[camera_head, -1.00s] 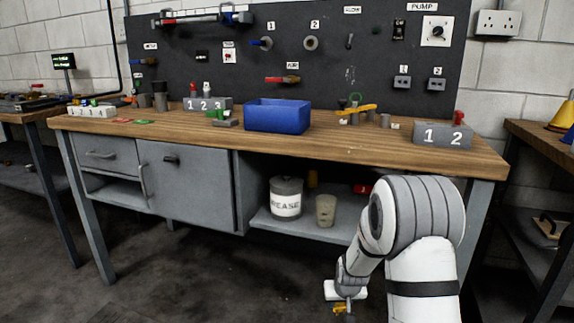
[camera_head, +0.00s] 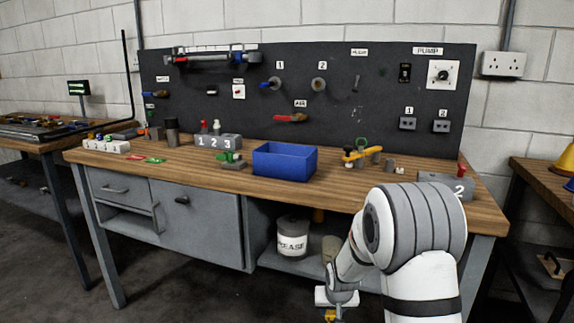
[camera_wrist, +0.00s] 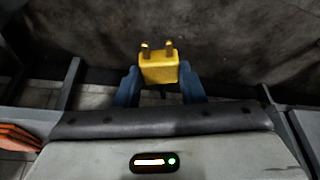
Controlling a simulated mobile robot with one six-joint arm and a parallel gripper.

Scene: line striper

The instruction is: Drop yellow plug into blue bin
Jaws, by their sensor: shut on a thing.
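The yellow plug (camera_wrist: 160,69) shows in the wrist view with its two prongs pointing up in the picture. My gripper (camera_wrist: 160,84) is shut on it, with one blue-grey finger on each side. In the head view the gripper (camera_head: 331,311) is low in front of the workbench, and a small yellow part of the plug (camera_head: 329,315) shows at the bottom edge. The blue bin (camera_head: 284,165) stands on the bench top near its front edge, above and to the left of the gripper. The bin's floor is mostly hidden by its front wall.
The wooden bench top (camera_head: 340,196) has some clear room right of the bin. A grey block marked 1 2 3 (camera_head: 216,142) and green-topped part (camera_head: 230,158) stand left of it. A yellow-handled valve (camera_head: 361,153) stands to its right. A grease tin (camera_head: 293,238) sits on the shelf below.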

